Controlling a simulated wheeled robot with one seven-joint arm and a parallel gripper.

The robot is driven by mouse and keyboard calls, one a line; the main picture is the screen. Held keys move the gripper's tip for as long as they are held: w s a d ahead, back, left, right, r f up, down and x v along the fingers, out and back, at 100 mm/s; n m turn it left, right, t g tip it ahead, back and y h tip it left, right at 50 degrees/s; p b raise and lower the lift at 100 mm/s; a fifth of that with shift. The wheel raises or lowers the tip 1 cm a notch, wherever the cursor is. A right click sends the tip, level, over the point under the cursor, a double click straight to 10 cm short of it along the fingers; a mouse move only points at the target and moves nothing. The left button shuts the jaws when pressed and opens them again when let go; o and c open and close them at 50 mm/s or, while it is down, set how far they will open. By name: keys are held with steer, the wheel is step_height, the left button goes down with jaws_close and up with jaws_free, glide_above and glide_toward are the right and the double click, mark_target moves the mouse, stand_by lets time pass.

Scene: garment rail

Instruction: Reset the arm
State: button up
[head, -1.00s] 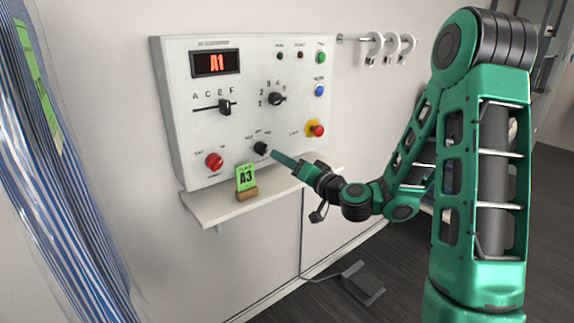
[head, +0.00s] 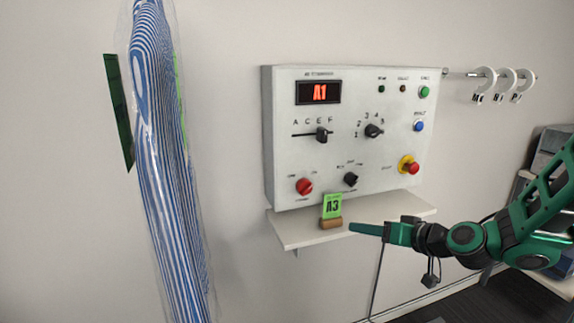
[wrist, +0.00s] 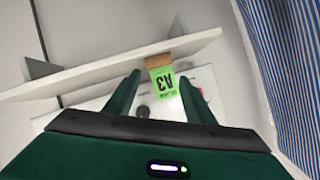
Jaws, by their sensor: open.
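My gripper (head: 370,230) is green and reaches in from the right in the head view, with its fingertips just right of the green A3 card at the shelf's front. In the wrist view my gripper (wrist: 158,85) has its two fingers spread apart with nothing held between them. The A3 card (head: 332,206) stands in a small wooden block on the shelf. In the wrist view the A3 card (wrist: 163,82) shows upside down, beyond the gap between the fingers. My arm is stretched out low on the right, partly cut off by the frame edge.
A white control panel (head: 345,150) with knobs, a slider, buttons and a red A1 display is on the wall. A white shelf (head: 300,236) juts out below it. Striped garments in clear plastic (head: 168,170) hang at left. A rail with white rings (head: 485,82) is at right.

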steer(key=s+d+f+m+g+h, duration=0.1)
steer(key=s+d+f+g+h, duration=0.15)
steer(key=s+d, duration=0.45)
steer(key=s+d+f+g+h, duration=0.25)
steer(key=s+d+g, duration=0.2)
steer(key=s, duration=0.45)
steer(key=s+d+r+m+g+h, duration=0.1)
steer(key=s+d+r+m+g, duration=0.1)
steer(key=s, duration=0.7)
steer(key=s+d+r+m+g+h, duration=0.1)
steer(key=s+d+m, duration=0.3)
steer(key=s, duration=0.5)
steer(key=shift+d+r+g, duration=0.4)
steer(key=shift+r+g, duration=0.2)
steer(key=shift+g, duration=0.2)
steer(key=shift+s, duration=0.1)
steer(key=shift+w+f, duration=0.25)
steer(key=shift+w, duration=0.35)
